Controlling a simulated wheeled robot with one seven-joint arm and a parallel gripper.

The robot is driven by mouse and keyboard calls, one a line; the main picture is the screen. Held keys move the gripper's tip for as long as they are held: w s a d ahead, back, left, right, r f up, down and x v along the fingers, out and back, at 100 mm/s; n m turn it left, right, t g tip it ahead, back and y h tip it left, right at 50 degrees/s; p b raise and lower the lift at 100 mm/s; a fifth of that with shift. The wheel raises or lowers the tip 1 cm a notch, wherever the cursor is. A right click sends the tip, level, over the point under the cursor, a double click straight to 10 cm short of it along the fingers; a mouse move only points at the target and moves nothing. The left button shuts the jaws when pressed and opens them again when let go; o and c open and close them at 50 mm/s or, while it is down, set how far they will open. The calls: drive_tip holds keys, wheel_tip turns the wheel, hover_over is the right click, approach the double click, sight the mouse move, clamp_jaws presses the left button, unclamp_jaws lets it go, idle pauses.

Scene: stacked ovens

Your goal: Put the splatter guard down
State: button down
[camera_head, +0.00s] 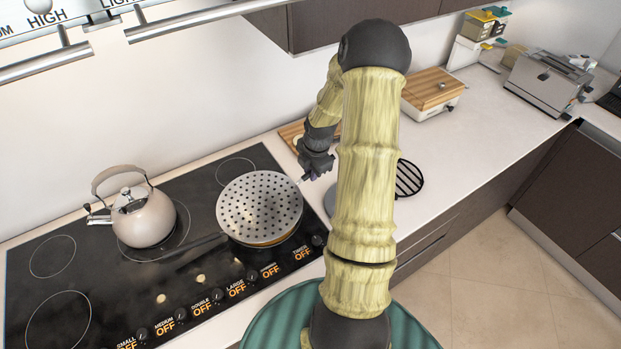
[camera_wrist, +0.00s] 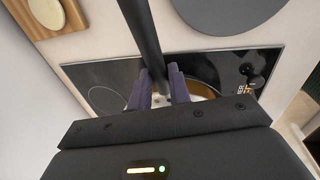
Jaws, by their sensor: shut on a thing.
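The splatter guard (camera_head: 260,205) is a round grey perforated disc over a pan (camera_head: 266,243) at the stove's right side. It covers most of the pan; I cannot tell whether it rests on the rim or hovers just above. My gripper (camera_head: 309,177) is at the disc's right edge. In the wrist view, the purple fingers (camera_wrist: 156,88) are shut on a black handle (camera_wrist: 143,40), which runs up out of the picture. The handle is mostly hidden in the head view. The pan's golden rim (camera_wrist: 207,76) shows beyond the fingers; my gripper body hides the rest.
A kettle (camera_head: 145,218) stands left of the pan on the black stove. On the counter are a wooden board (camera_head: 291,131), a grey disc (camera_wrist: 222,10) and a black slotted round item (camera_head: 409,178). A toaster (camera_head: 546,80) stands far right. Free counter lies between.

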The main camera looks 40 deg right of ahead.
drive_tip(key=shift+f+p, duration=0.45)
drive_tip(key=shift+f, duration=1.45)
drive_tip(key=c, duration=1.3)
unclamp_jaws()
wheel_tip(320, 180, up, 12)
drive_tip(key=s+b, duration=0.1)
drive_tip(key=s, duration=0.1)
drive_tip(key=shift+b, duration=0.3)
drive_tip(key=shift+s, duration=0.1)
